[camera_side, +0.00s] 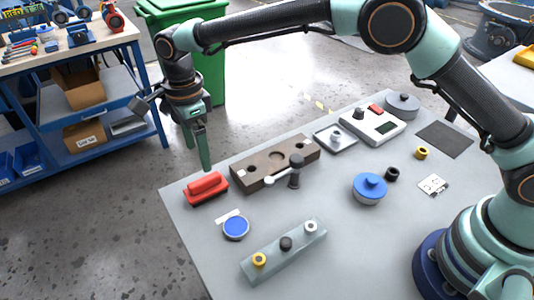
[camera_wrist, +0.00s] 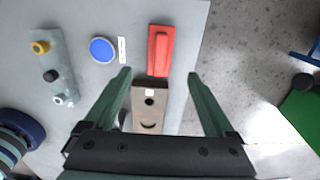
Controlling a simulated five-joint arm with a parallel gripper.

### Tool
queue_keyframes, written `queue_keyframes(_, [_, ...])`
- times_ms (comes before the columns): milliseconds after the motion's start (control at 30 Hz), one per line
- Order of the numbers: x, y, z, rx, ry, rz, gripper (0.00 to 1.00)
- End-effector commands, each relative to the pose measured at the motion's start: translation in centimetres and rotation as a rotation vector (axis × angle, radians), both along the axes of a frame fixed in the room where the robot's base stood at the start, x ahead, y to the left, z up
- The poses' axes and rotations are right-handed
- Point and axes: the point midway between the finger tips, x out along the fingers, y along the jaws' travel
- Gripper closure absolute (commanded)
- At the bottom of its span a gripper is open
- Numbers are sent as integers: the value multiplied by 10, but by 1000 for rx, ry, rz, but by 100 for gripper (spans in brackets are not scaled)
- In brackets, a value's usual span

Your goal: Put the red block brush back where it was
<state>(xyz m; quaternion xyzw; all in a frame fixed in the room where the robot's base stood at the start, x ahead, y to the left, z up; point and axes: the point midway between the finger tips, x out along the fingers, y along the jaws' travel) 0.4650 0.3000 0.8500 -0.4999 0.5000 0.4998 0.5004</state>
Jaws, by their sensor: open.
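The red block brush (camera_side: 205,188) lies on the grey table near its far left corner, beside the left end of the brown block with holes. In the wrist view the red brush (camera_wrist: 161,51) lies ahead of the fingers, its length running away from me. My gripper (camera_side: 206,160) is in the air above and behind the brush, apart from it, pointing down.
The brown block (camera_side: 262,166) has a dark-knobbed part at its front. A blue disc (camera_side: 236,228) with a white label, a rack with several knobs (camera_side: 283,252), a blue lidded pot (camera_side: 369,189), a small tray (camera_side: 335,138) and a scale (camera_side: 373,126) stand around. The table's left edge is close to the brush.

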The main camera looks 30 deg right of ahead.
Motion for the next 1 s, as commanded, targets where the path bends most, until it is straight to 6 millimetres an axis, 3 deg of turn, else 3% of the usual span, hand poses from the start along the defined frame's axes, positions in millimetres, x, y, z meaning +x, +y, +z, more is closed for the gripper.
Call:
queue_keyframes(133, [2,-7,14,6,-9,26,11])
queue_keyframes(233, [4,-25,35,17,-33,99,11])
queue_keyframes(467, [-6,-96,98,29,-130,391,11])
queue_keyframes(733, [-47,-178,146,-25,-254,757,11])
queue_keyframes(1000, [-109,-246,159,-156,-352,1116,11])
